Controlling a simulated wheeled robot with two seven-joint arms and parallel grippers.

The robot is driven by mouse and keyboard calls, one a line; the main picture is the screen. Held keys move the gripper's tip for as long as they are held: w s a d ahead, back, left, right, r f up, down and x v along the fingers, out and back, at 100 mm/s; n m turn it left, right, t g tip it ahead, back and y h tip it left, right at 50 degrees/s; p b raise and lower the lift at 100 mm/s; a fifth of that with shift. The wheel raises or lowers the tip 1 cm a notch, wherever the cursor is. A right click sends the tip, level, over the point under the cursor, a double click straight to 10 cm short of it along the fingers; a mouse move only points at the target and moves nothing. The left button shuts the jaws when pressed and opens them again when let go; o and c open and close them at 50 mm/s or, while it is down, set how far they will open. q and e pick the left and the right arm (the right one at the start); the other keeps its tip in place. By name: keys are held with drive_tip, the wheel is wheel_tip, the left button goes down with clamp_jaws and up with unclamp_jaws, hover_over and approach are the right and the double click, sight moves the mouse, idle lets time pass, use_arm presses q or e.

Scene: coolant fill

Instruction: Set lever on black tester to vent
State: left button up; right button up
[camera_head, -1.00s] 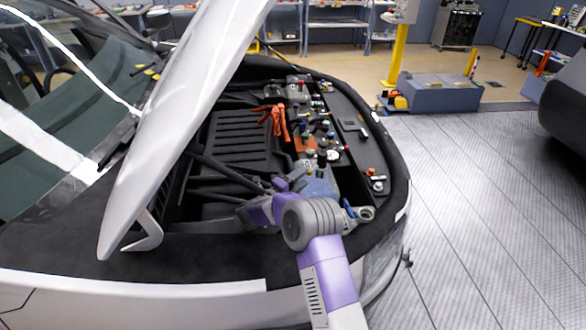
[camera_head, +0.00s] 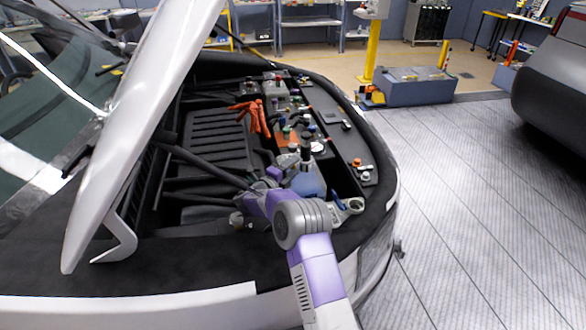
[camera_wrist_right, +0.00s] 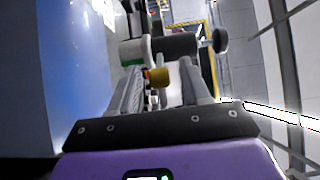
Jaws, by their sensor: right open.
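In the head view my right gripper (camera_head: 270,178) is inside the open engine bay, just left of a blue tank (camera_head: 309,184). A dark upright fitting (camera_head: 306,154), possibly the black tester, stands above that tank. In the right wrist view the gripper (camera_wrist_right: 162,74) is open, with a yellow knob (camera_wrist_right: 161,77) between its fingers; contact cannot be told. Just beyond is a black cylinder (camera_wrist_right: 175,45) with a grey round end and a white and green part. The yellow knob may be the lever's tip; its setting cannot be read. My left gripper is not in view.
The raised white hood (camera_head: 140,130) stands left of my arm. A dark strut (camera_head: 205,165) crosses the bay near the gripper. Orange clamps (camera_head: 256,116) and several small caps lie farther back. The blue tank's side (camera_wrist_right: 75,70) fills the wrist view's left.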

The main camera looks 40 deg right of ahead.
sight(302, 158)
drive_tip(key=shift+d, duration=0.25)
drive_tip(key=shift+c, duration=0.2)
clamp_jaws()
drive_tip(key=shift+r+y+p, duration=0.5)
drive_tip(key=shift+y+p, duration=0.1)
drive_tip(key=shift+p, duration=0.4)
drive_tip(key=y+p, duration=0.1)
drive_tip(key=p, duration=0.2)
drive_tip(key=r+y+p, duration=0.1)
drive_tip(key=y+p, duration=0.1)
drive_tip(key=p, duration=0.2)
drive_tip(key=r+g+y+p, duration=0.1)
drive_tip(key=y+p, duration=0.1)
drive_tip(key=p, duration=0.1)
drive_tip(key=shift+w+d+p, duration=0.15)
drive_tip(key=shift+d+p, duration=0.2)
drive_tip(key=shift+d+y+p, duration=0.1)
drive_tip(key=shift+y+p, duration=0.3)
drive_tip(key=shift+p, duration=0.6)
